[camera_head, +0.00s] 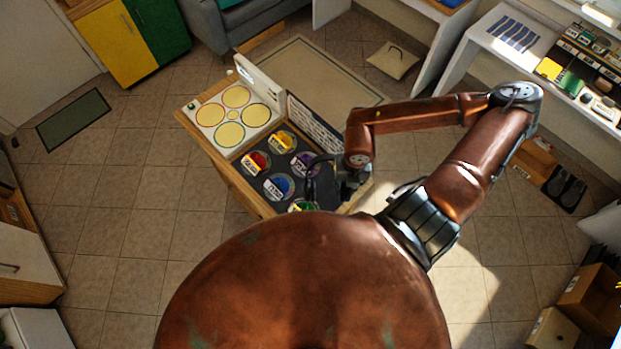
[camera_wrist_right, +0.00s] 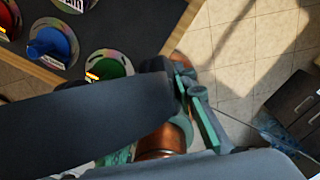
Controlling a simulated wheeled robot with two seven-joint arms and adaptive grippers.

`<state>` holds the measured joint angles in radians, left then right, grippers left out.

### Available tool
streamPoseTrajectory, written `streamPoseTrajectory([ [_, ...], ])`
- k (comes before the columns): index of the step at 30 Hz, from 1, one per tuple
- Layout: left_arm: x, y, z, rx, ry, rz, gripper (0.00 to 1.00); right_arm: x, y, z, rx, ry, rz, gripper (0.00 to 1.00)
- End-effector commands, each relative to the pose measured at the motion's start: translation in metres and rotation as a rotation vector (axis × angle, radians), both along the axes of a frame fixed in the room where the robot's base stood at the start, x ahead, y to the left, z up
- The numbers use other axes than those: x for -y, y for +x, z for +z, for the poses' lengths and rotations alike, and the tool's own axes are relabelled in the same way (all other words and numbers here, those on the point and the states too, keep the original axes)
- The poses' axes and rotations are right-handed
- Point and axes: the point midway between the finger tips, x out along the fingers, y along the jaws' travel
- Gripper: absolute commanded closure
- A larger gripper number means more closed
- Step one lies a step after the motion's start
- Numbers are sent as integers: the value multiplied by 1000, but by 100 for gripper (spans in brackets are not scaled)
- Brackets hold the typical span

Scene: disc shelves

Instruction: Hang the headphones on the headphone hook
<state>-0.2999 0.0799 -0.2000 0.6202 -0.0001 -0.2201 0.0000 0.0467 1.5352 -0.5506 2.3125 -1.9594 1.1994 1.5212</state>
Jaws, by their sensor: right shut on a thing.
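The headphones (camera_head: 309,184) show as a thin dark curved shape at the right gripper, above the right part of the dark disc tray. My right gripper (camera_head: 338,181) is shut on them; its fingers are small and dark in the head view. In the right wrist view a broad dark band, likely the headphones (camera_wrist_right: 90,122), crosses the lower left, close in front of the camera. Teal-padded finger parts of the gripper (camera_wrist_right: 190,100) show beside it. I cannot make out the headphone hook in either view. My left gripper is not in view.
The wooden-edged unit (camera_head: 224,166) holds several coloured discs. A white board with yellow circles (camera_head: 252,115) is at its left back, and a dark lettered panel (camera_head: 314,124) stands at its back right. A white desk (camera_head: 484,48) is at the back right.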

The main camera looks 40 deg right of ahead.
Motion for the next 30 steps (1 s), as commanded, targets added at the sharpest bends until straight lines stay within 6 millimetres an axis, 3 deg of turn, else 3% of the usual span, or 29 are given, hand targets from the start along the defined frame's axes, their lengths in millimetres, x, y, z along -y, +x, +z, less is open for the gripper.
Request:
streamPoseTrajectory([
  [8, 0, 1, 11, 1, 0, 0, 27, 9, 51, -19, 5, 4, -3, 100],
  [15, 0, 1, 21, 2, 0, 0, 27, 21, 99, -51, 0, 4, -2, 100],
  [21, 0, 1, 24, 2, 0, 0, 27, 27, 120, -79, 1, 1, 1, 100],
  [30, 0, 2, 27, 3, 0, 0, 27, 31, 136, -106, -1, 2, 0, 100],
])
